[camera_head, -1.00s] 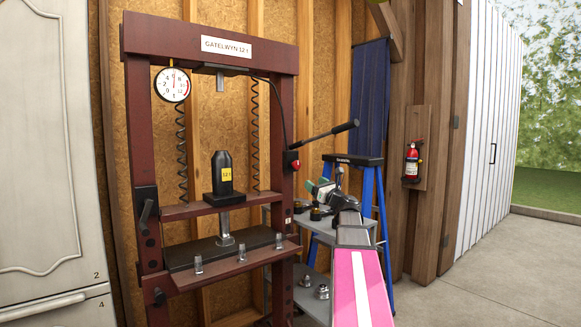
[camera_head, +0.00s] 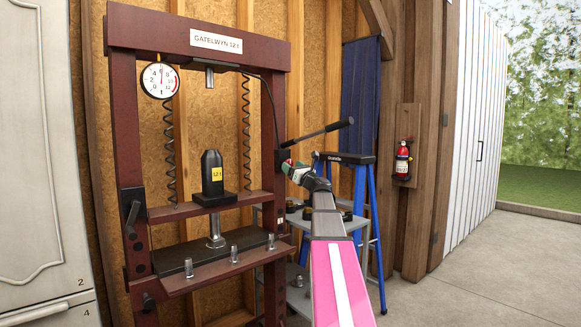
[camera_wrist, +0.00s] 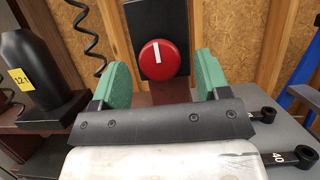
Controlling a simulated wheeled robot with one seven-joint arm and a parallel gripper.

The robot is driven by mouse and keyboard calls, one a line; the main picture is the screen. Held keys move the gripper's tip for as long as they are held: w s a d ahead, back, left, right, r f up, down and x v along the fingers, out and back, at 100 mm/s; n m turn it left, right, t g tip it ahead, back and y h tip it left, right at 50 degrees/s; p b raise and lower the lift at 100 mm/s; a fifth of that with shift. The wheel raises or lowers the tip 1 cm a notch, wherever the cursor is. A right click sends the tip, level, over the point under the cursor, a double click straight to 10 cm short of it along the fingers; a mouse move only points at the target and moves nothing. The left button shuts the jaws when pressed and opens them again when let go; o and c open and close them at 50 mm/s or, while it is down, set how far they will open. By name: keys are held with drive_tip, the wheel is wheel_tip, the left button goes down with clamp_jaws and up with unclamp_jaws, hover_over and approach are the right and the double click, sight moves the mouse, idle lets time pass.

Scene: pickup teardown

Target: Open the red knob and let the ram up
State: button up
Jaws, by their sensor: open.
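The red knob (camera_wrist: 159,60) is round with an upright white mark, on a black plate. My gripper (camera_wrist: 164,75) is open, its green fingers on either side of the knob with gaps visible; I cannot tell whether either touches it. In the head view my gripper (camera_head: 291,168) is at the press's right post and largely covers the knob. The black jack body (camera_head: 211,172), labelled 12 t, stands on the crossbar of the dark red press (camera_head: 122,140). The silver ram rod (camera_head: 215,229) shows below, its foot at the black bed plate (camera_head: 176,257).
A pump lever (camera_head: 318,133) sticks out to the right above my gripper. A blue stepladder (camera_head: 364,190) and a grey shelf (camera_head: 328,216) stand right of the press. Wrenches (camera_wrist: 290,157) lie on the grey surface. A gauge (camera_head: 159,80) hangs at upper left.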

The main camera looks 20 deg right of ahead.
drive_tip(key=shift+x, duration=0.8)
drive_tip(key=c, duration=0.9)
